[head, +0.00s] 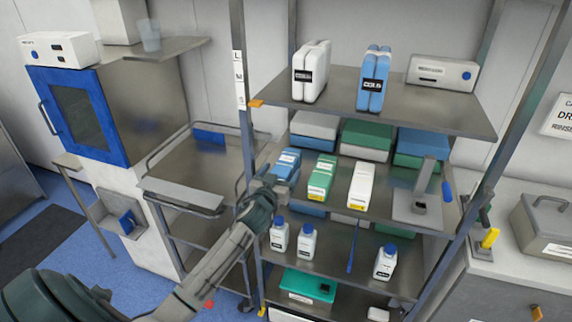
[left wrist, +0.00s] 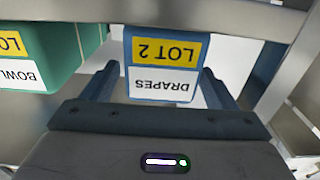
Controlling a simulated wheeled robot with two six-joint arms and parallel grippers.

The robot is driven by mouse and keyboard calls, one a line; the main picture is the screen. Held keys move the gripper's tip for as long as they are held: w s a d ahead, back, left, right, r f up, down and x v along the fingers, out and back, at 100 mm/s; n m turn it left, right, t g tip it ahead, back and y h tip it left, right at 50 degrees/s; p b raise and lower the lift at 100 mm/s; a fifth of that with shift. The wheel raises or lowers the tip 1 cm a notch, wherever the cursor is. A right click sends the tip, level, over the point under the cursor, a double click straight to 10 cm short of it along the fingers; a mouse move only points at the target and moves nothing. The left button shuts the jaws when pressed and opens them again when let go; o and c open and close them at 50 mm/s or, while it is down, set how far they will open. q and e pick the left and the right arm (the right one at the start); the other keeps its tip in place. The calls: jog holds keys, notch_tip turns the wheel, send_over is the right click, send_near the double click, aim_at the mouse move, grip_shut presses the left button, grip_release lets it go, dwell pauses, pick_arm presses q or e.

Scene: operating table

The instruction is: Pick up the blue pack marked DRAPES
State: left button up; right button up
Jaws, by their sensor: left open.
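The blue DRAPES pack (head: 287,165) stands at the left end of the middle shelf, beside the left post. In the left wrist view its front (left wrist: 162,66) shows upside down, with a yellow LOT 2 band and a white DRAPES label. My left gripper (head: 262,187) is in front of the pack. In the left wrist view the open fingers (left wrist: 157,88) lie on either side of the pack's label end, with small gaps visible. My right gripper is in neither view.
A green pack (head: 321,177), labelled BOWL in part, stands close beside it, then a white pack (head: 360,185). The rack post (head: 246,110) is just left. White bottles (head: 306,243) stand on the shelf below. A steel cart (head: 190,165) is left.

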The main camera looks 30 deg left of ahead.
pick_arm(q)
jog(key=shift+x, duration=1.1)
jog(key=shift+f, duration=0.1)
jog(key=shift+s, duration=0.1)
jog(key=c, duration=1.2)
